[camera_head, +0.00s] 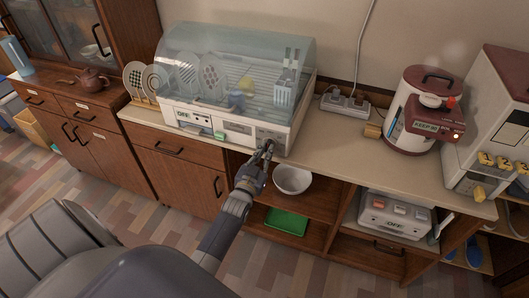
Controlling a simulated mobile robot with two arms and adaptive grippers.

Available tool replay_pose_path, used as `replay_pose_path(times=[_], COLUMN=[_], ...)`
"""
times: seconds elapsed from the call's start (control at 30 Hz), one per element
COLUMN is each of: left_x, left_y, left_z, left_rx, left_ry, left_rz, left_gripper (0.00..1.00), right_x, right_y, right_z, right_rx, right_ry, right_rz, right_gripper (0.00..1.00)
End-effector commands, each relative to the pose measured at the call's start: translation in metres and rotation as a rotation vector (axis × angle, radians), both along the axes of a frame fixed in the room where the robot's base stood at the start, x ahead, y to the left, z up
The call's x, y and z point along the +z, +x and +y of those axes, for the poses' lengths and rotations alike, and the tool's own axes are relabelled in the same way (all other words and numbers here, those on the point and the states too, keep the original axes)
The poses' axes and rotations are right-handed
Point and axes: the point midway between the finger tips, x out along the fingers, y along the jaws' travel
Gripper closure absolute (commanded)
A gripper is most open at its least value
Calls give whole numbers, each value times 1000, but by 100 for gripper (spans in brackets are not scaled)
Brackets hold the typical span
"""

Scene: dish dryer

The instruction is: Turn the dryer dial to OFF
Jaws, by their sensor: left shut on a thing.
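The dish dryer (185,118) stands on the counter, white with a clear bluish lid that is down. An "OFF" label (183,114) shows on the left of its front panel. The dial is at the right end of that front panel and is mostly hidden by my left gripper (266,148). The left gripper reaches up from below and is shut on the dial. The direction the dial points cannot be made out. My right gripper is not in view.
Plates and other dishes sit under the lid. A white bowl (293,180) is close beside my left gripper, on the shelf below. A power strip (345,102) and a red-and-white cooker (413,109) stand to the right.

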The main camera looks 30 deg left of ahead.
Motion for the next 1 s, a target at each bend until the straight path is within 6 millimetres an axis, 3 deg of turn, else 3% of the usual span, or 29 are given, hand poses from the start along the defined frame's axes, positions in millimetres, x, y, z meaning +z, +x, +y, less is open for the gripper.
replay_pose_path(times=[0.33,0.87,0.9,0.97,1.0], left_x=[5,6,6,6,5], left_y=[2,2,2,2,2], left_z=[0,0,0,0,0], left_rx=[0,-1,-1,-1,0], left_ry=[-124,-145,-145,-145,-144], left_rz=[-41,-48,-48,-47,-45], left_gripper=[100,100,79,68,68], right_x=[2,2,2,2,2], right_y=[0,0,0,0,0], right_z=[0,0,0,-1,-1], right_rx=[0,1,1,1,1], right_ry=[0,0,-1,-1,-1], right_rz=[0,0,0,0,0], right_gripper=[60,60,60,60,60])
